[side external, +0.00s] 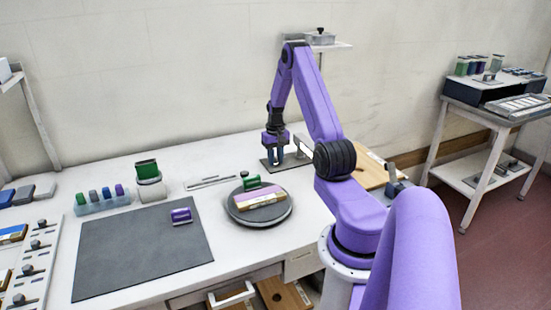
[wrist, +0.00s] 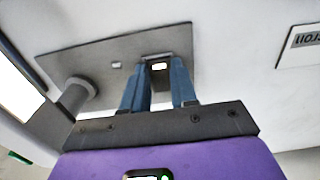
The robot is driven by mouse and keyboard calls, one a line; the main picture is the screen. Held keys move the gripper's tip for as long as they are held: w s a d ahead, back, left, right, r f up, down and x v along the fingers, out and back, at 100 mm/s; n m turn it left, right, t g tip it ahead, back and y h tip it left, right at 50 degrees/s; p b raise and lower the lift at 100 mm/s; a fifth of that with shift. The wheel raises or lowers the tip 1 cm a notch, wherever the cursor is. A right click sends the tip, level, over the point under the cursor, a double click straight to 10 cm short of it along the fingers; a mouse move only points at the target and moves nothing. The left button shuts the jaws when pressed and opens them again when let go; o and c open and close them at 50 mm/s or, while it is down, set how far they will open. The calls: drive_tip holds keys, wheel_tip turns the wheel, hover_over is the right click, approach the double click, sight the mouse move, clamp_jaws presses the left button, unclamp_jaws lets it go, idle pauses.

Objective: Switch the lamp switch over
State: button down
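The lamp switch (wrist: 158,67) is a small dark housing with a pale lit-looking middle, on a grey plate (wrist: 95,62) in the wrist view. My gripper (wrist: 163,66) has two blue fingers spread apart, with the switch at their tips. I cannot tell whether either finger touches it. In the side external view my gripper (side external: 275,158) points down, low over the same dark plate (side external: 267,168) at the back of the white table. The switch itself is hidden there behind the fingers. A grey post (wrist: 75,95) rises from the plate near a bright white panel (wrist: 18,85).
A round dark turntable (side external: 238,212) carrying blocks stands in front of the plate. A wooden board (side external: 370,172) lies to the right. A dark mat (side external: 125,250) with a purple block (side external: 181,216) is at left. A printed label (wrist: 302,42) shows at the wrist view's right.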

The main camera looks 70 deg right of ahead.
drive_tip(key=shift+w, duration=0.1)
drive_tip(key=shift+w+d+g+y, duration=0.1)
drive_tip(key=shift+d+g+y, duration=0.05)
drive_tip(key=shift+g+y, duration=0.35)
drive_tip(key=shift+w+d+g+y, duration=0.1)
drive_tip(key=shift+d+g+y, duration=0.05)
drive_tip(key=shift+g+y, duration=0.35)
drive_tip(key=c, duration=0.9)
unclamp_jaws()
drive_tip(key=shift+r, duration=0.2)
drive_tip(key=v, duration=1.7)
drive_tip(key=shift+w+d, duration=0.1)
